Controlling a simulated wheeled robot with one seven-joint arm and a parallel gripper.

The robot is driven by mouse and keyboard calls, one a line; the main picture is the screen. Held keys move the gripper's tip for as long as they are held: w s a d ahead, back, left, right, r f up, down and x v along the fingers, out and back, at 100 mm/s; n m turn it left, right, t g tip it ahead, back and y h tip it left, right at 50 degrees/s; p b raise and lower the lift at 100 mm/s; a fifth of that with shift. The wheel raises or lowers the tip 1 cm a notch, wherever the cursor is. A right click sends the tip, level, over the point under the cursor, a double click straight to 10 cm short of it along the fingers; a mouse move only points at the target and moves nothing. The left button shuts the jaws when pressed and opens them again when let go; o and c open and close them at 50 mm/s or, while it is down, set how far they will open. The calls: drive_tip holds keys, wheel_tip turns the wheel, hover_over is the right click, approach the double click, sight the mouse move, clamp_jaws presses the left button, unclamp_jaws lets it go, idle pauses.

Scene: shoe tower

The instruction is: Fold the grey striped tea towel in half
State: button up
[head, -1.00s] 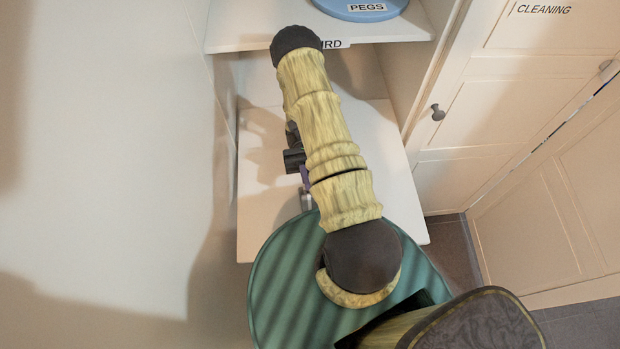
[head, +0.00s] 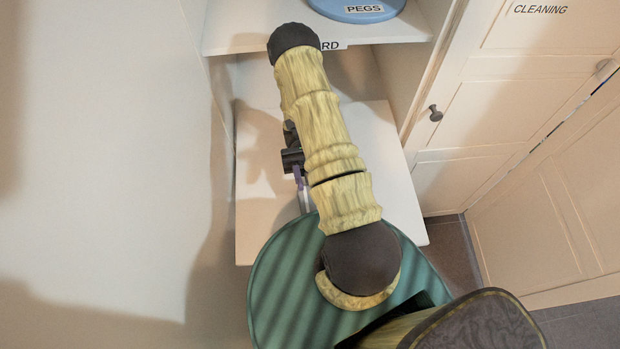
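No grey striped tea towel can be made out in the head view. My arm stretches across the middle of the picture and covers part of the pale board below it. The dark wrist end of my gripper (head: 294,161) shows at the left edge of the arm, over the board. A small purple part and a light grey part show just below it; I cannot tell what they belong to. The fingertips are hidden or too small to read, so I cannot tell whether they are open or hold anything.
The pale board (head: 256,222) juts out under a white shelf (head: 235,32). A blue round container labelled PEGS (head: 354,8) stands on that shelf. A cupboard door labelled CLEANING (head: 510,80) is at the right. A plain wall (head: 100,150) fills the left. The board's visible left part is bare.

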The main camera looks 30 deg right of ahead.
wheel_tip(320, 180, up, 9)
drive_tip(key=shift+p, duration=0.35)
drive_tip(key=shift+a+f, duration=0.1)
idle(0.5)
drive_tip(key=w+a+r+n+t+h, duration=0.1)
drive_tip(key=w+a+t+h, duration=0.1)
drive_tip(key=t, duration=0.9)
drive_tip(key=w+a+r+n+t+h, duration=0.1)
drive_tip(key=w+r+n+t+h, duration=0.1)
drive_tip(key=t, duration=1)
drive_tip(key=w+h, duration=0.1)
drive_tip(key=h, duration=0.1)
drive_tip(key=shift+w+a+r+n+t+h, duration=0.3)
drive_tip(key=shift+w+a+h, duration=0.05)
drive_tip(key=shift+h, duration=0.05)
